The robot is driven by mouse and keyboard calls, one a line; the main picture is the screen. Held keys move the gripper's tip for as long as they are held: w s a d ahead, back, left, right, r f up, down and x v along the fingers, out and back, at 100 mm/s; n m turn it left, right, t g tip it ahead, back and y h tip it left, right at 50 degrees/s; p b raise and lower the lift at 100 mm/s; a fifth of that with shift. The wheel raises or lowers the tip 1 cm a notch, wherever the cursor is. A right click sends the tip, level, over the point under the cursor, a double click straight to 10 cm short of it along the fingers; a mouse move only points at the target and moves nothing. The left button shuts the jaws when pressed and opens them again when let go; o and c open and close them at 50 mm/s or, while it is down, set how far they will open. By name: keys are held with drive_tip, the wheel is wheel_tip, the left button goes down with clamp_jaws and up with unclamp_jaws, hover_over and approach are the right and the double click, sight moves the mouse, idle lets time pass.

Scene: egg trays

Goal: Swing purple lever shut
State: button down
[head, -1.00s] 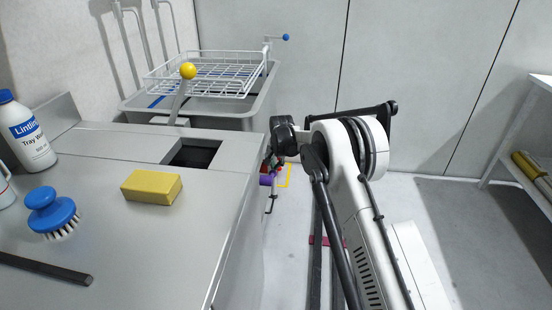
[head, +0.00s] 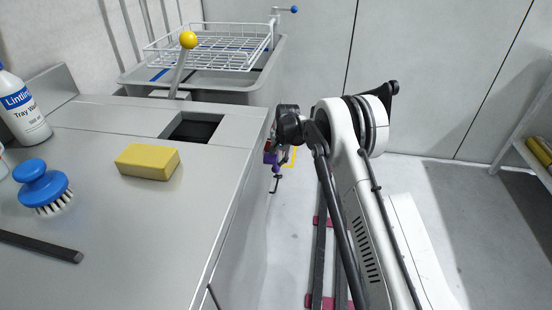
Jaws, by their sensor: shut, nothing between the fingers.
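The purple lever (head: 270,158) shows as a small patch on the side of the bench, just below its right edge, in the head view. Much of it is hidden by the bench edge and my arm. My gripper (head: 273,146) is at the bench's right side, right by the lever, and mostly hidden behind my wrist. Its fingers are shut with nothing held between them. I cannot tell whether they touch the lever.
The bench top holds a yellow sponge (head: 147,162), a blue brush (head: 42,184), a white bottle (head: 24,112) and a dark bar (head: 38,246). A yellow-knobbed lever (head: 188,40) stands behind the square opening (head: 194,128).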

sight(278, 171)
drive_tip(key=shift+s+a+f+b, duration=0.1)
drive_tip(key=shift+s+f+b, duration=0.1)
drive_tip(key=shift+s+f, duration=0.3)
drive_tip(key=shift+s+a+f+b, duration=0.15)
drive_tip(key=shift+s+f, duration=0.15)
drive_tip(key=shift+s, duration=0.3)
drive_tip(key=shift+s+f+g, duration=0.25)
drive_tip(key=shift+s+g, duration=0.3)
drive_tip(key=shift+g, duration=0.15)
drive_tip(key=shift+w+d+f+b, duration=0.1)
drive_tip(key=shift+w+d+b, duration=0.1)
drive_tip(key=shift+w+b, duration=0.2)
drive_tip(key=w+d+r+p, duration=0.2)
drive_tip(key=w+r, duration=0.4)
drive_tip(key=w, duration=0.4)
drive_tip(key=shift+w+d, duration=0.15)
drive_tip(key=shift+d, duration=0.5)
drive_tip(key=shift+r, duration=0.15)
